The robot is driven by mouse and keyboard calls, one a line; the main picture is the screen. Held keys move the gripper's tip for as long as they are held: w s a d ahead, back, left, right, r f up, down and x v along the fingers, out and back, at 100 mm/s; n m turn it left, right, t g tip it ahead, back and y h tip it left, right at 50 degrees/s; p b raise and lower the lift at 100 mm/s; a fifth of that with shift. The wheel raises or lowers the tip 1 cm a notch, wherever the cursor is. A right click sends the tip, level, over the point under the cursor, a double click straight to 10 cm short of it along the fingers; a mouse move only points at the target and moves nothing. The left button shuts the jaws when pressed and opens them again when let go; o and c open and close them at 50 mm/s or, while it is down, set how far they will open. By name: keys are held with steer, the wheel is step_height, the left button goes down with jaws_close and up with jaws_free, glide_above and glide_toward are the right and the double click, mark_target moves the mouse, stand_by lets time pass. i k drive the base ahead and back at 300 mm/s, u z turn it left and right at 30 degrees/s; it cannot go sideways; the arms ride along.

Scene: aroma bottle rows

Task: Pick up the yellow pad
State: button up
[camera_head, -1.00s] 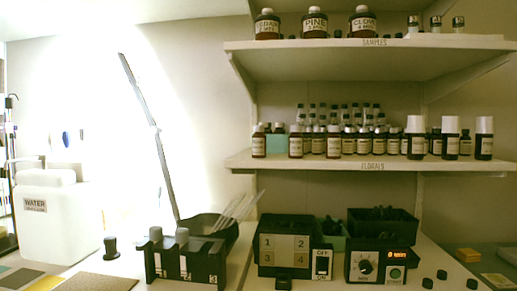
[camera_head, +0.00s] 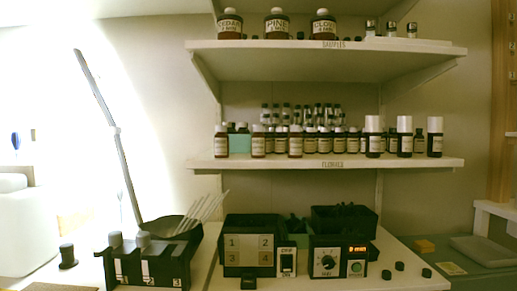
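Two small flat items lie on the grey surface at the lower right, and I cannot tell for sure which is the yellow pad. One is an orange-yellow block (camera_head: 424,246). The other is a pale yellow flat piece (camera_head: 450,268) with faint marks, just in front of it. My gripper is not in view.
A pale tray-like item (camera_head: 487,250) lies right of them. Small black caps (camera_head: 400,267) stand on the white counter nearby. A timer box (camera_head: 338,262), a numbered box (camera_head: 250,245) and a bottle rack (camera_head: 148,264) stand further left. Shelves (camera_head: 325,162) of bottles hang above.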

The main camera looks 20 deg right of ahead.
mark_target(422, 247)
steer(key=z, duration=1.45)
